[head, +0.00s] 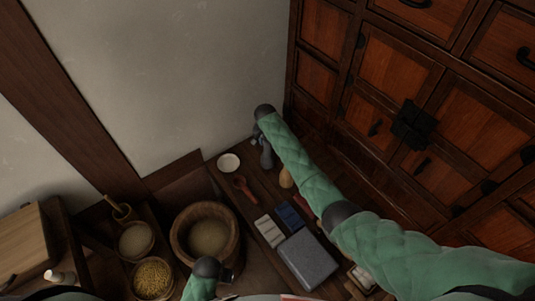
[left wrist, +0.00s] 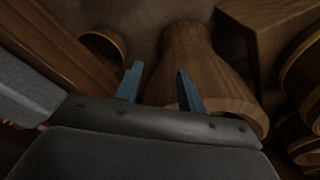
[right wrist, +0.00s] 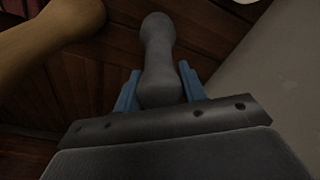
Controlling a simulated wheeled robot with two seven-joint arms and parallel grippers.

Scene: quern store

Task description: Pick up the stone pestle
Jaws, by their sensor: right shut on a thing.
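The stone pestle (right wrist: 158,50) is grey and smooth, with a rounded far end. In the right wrist view my right gripper (right wrist: 158,88) has its blue fingers on either side of the pestle's near end, shut on it. In the head view the pestle (head: 266,157) shows as a small grey shape below the wrist of my right arm, near the back of the worktop. My left gripper (left wrist: 160,82) is open and empty, its two blue fingers apart. In the head view it is low, in front of the big wooden bowl, its tips hardly visible.
A big wooden bowl (head: 180,235) of pale meal stands left of a grey stone block (head: 307,262). A white dish (head: 229,162), a reddish spoon (head: 244,188) and a tan wooden piece (head: 286,178) lie near the pestle. The wall is behind; a drawer cabinet (head: 395,90) stands right.

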